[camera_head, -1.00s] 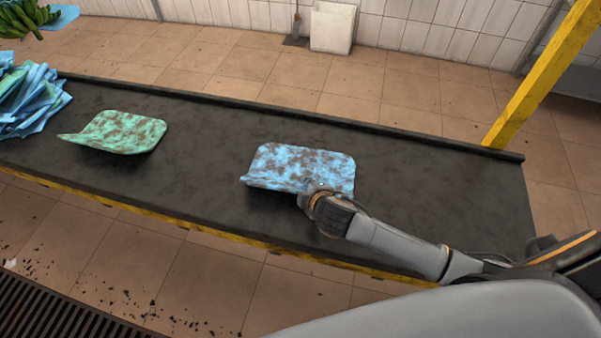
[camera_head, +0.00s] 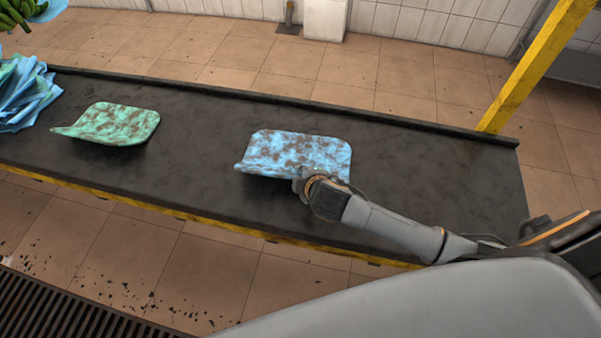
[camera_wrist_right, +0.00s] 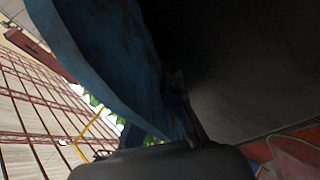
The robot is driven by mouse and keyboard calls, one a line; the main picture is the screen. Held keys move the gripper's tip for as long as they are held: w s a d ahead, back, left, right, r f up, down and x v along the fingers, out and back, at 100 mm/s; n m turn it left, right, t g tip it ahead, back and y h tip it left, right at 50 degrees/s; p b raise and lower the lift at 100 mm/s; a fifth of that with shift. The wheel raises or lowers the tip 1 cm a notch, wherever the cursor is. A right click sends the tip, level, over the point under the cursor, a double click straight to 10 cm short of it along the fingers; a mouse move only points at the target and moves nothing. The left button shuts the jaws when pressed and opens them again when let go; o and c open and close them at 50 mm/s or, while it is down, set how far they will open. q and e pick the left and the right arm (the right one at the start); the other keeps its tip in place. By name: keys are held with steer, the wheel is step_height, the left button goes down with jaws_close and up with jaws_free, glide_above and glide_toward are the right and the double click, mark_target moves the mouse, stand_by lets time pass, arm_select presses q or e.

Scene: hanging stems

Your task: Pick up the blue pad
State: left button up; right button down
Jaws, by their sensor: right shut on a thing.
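The blue pad (camera_head: 295,153), stained with brown patches, is over the dark belt table, right of centre in the head view. Its left edge curls and a dark shadow shows beneath that side. My right gripper (camera_head: 306,180) is at the pad's near edge, shut on it; the fingertips are largely hidden by the wrist. In the right wrist view the pad (camera_wrist_right: 105,55) fills the upper left, dark and close against the gripper. My left gripper is not in view.
A green stained pad (camera_head: 112,124) lies to the left on the dark table (camera_head: 420,180). A pile of blue sheets (camera_head: 22,95) is at the far left, below green bananas (camera_head: 18,10). A yellow post (camera_head: 535,70) stands at the back right. The table's right end is clear.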

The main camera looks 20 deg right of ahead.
steer(key=s+r, duration=0.1)
steer(key=r, duration=0.1)
steer(key=s+r, duration=0.2)
steer(key=r, duration=0.1)
steer(key=s+d+r, duration=0.1)
steer(key=s+r, duration=0.1)
steer(key=r, duration=0.1)
steer(key=shift+s+r, duration=0.25)
steer(key=s+d+r, duration=0.2)
steer(key=s+r, duration=0.1)
steer(key=s, duration=0.5)
steer(key=shift+r+p, duration=0.25)
steer(key=shift+p, duration=0.05)
steer(key=shift+s+a, duration=0.1)
